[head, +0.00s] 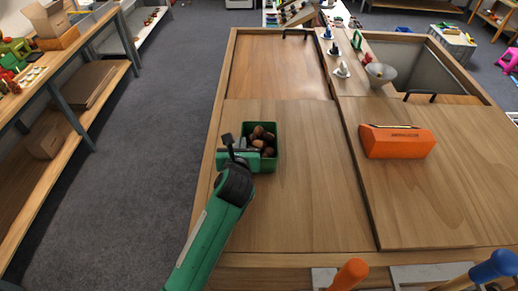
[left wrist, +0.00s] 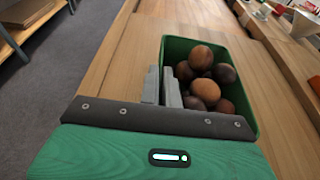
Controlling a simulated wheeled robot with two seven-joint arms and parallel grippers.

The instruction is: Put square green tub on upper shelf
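The square green tub (head: 277,148) holds several brown chestnuts and stands on the left part of the wooden workbench. My left gripper (head: 243,146) is at the tub's left side. In the left wrist view, the grey fingers (left wrist: 163,88) straddle the left wall of the tub (left wrist: 180,46), one outside and one inside, and look closed on it. The tub looks level and seems to rest on the bench. A wooden shelf unit stands at the far left; its upper shelf (head: 72,46) bears several items. My right gripper is not in view.
A cardboard box (head: 47,20) stands on the upper shelf, and flat cartons (head: 88,84) lie on the lower one. An orange box (head: 397,142) and a metal bowl (head: 380,74) are on the bench. Grey floor (head: 150,130) lies clear between the bench and the shelves.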

